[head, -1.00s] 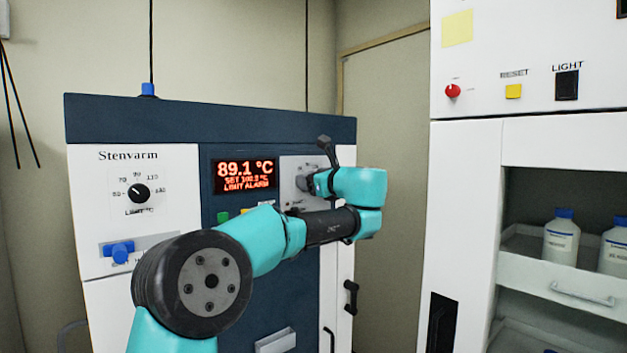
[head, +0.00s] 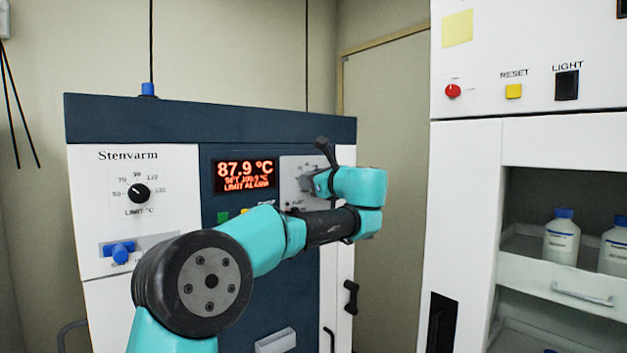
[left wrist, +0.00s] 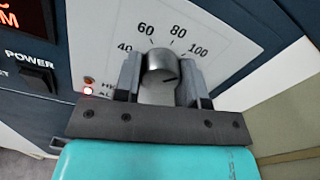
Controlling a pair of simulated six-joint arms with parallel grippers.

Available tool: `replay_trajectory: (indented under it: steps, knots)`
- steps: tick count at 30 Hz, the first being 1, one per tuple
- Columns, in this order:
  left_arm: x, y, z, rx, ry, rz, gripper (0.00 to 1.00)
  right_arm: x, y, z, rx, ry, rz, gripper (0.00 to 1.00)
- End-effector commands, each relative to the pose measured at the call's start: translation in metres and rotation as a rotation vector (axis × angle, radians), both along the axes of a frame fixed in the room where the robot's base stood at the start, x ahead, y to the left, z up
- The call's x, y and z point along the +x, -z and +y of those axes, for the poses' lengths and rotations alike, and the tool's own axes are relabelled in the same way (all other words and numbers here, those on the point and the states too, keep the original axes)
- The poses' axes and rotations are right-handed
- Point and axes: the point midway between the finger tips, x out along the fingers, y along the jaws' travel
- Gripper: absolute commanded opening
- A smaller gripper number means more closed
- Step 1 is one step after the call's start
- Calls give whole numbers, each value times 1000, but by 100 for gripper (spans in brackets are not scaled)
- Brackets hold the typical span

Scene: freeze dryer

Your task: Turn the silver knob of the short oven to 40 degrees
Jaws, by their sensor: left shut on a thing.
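The short oven (head: 230,127), marked Stenvarm, stands at the left in the head view. Its silver knob (left wrist: 159,68) shows in the left wrist view between the two fingers of my left gripper (left wrist: 160,80), which is shut on it. The dial around the knob reads 40, 60, 80 and 100. In the head view my gripper (head: 312,183) hides the knob. The red display (head: 245,174) reads 87.9 °C with LIMIT ALARM; its middle line is blurred. My right gripper is not in view.
A black limit knob (head: 139,193) and a blue lever (head: 122,251) are on the oven's left panel. A power switch (left wrist: 37,78) is left of the dial. A white cabinet (head: 465,200) with bottles stands at the right.

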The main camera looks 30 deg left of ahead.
Motion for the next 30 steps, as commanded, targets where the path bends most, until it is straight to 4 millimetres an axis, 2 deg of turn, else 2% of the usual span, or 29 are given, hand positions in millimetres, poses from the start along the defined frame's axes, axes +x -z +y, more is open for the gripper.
replay_trajectory:
  steps: [11, 30]
  knots:
    - [0, 0, 0, -88, 0, -237, 14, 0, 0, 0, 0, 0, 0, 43]
    - [1, -1, -1, -299, 0, -805, 14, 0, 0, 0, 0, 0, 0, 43]
